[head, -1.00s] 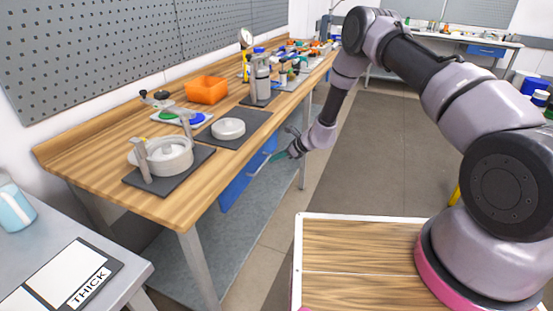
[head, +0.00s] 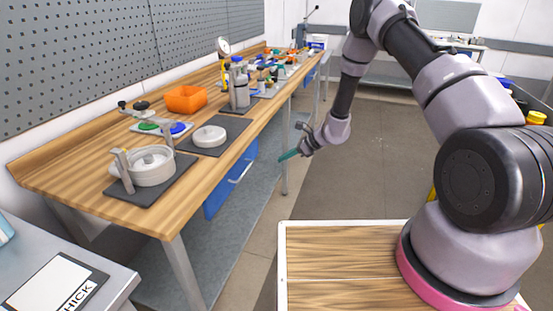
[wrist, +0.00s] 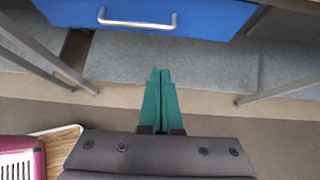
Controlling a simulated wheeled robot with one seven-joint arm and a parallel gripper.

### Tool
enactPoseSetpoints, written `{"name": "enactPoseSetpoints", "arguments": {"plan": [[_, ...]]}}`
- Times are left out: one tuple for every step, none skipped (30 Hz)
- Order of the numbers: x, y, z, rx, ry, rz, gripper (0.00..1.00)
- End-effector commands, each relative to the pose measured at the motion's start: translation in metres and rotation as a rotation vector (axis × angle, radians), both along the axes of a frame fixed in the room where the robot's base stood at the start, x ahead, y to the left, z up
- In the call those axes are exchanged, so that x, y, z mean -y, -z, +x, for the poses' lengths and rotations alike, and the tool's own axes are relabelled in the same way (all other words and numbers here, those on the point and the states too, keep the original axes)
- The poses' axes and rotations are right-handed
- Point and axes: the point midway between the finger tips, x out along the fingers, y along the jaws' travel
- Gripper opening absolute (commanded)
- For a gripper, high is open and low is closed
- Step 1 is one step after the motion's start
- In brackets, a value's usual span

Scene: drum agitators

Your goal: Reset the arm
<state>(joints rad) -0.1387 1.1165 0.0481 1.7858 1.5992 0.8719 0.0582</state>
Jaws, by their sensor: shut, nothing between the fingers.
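My gripper (head: 288,156) hangs in the air in front of the long wooden workbench (head: 190,195), at the end of my bent arm. Its teal fingers are together and empty. In the wrist view my gripper (wrist: 160,88) points toward the floor and lower shelf below a blue drawer (wrist: 190,14). Nothing touches the fingers in either view.
On the bench are a grey ring-shaped vessel (head: 155,172), a white round lid (head: 209,135), an orange bin (head: 186,99) and a grey cylinder (head: 239,90). A grey table (head: 118,283) stands at lower left. Open floor (head: 370,150) lies right of the bench.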

Motion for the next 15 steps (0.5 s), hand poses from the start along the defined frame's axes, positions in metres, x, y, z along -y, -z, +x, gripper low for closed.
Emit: {"name": "enactPoseSetpoints", "arguments": {"plan": [[0.002, -0.006, 0.001, 0.007, -0.004, 0.000, 0.00], [0.003, -0.011, 0.001, 0.013, -0.010, -0.001, 0.00], [0.004, -0.022, 0.002, 0.028, -0.023, -0.003, 0.00], [0.004, -0.031, 0.003, 0.041, -0.037, -0.006, 0.00], [0.005, -0.044, 0.004, 0.059, -0.054, -0.010, 0.00], [0.007, -0.063, 0.005, 0.087, -0.082, -0.016, 0.00], [0.008, -0.079, 0.005, 0.110, -0.105, -0.023, 0.00], [0.010, -0.097, 0.004, 0.136, -0.132, -0.030, 0.00], [0.012, -0.121, 0.002, 0.172, -0.170, -0.042, 0.00], [0.015, -0.140, 0.000, 0.201, -0.199, -0.053, 0.00], [0.017, -0.157, -0.003, 0.228, -0.228, -0.065, 0.00], [0.021, -0.180, -0.008, 0.263, -0.266, -0.081, 0.00], [0.024, -0.197, -0.013, 0.290, -0.294, -0.095, 0.00], [0.027, -0.213, -0.017, 0.317, -0.322, -0.108, 0.00], [0.032, -0.234, -0.024, 0.353, -0.359, -0.129, 0.00]]}}
